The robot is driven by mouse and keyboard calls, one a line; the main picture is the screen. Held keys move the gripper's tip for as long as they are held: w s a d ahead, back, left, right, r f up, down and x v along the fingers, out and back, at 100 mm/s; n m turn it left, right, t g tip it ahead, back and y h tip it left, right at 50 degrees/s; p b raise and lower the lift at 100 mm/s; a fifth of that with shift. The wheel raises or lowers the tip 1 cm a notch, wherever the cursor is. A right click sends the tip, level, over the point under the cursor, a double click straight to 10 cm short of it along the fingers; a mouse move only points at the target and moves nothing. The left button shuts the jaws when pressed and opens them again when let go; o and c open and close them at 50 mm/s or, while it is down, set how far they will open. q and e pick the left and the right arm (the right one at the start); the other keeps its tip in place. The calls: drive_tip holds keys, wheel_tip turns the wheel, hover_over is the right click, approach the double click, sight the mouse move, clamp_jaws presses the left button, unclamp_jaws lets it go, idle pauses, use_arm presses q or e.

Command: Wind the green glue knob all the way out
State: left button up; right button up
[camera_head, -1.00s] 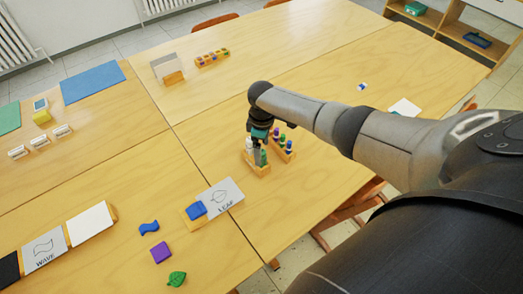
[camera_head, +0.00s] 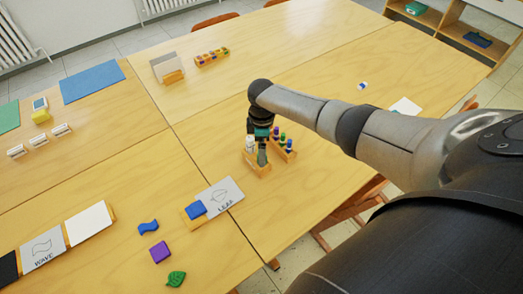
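My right gripper (camera_head: 262,155) points down over a small wooden holder (camera_head: 258,169) on the middle table. White glue sticks (camera_head: 249,144) stand in that holder, at the left of the gripper. The fingers and wrist cover most of the spot where a green part showed earlier, so I cannot make out the green glue knob clearly. It is too small and hidden to tell whether the fingers grip anything. My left gripper is not in view.
Just right of the gripper, a second wooden holder (camera_head: 291,154) carries sticks with purple, green and blue ends. A LEAF card (camera_head: 226,194) with a blue block (camera_head: 196,209) lies nearer. A card stand (camera_head: 167,68) is at the back. Bare tabletop surrounds the holders.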

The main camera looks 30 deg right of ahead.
drive_tip(key=n+b, duration=0.1)
drive_tip(key=n, duration=0.3)
drive_tip(key=shift+n, duration=0.4)
drive_tip(key=n, duration=0.3)
drive_tip(key=shift+a, duration=0.45)
drive_tip(key=shift+c, duration=0.3)
clamp_jaws()
idle(0.5)
drive_tip(key=c, duration=1.5)
unclamp_jaws()
drive_tip(key=o, duration=1.6)
drive_tip(key=shift+c, duration=0.2)
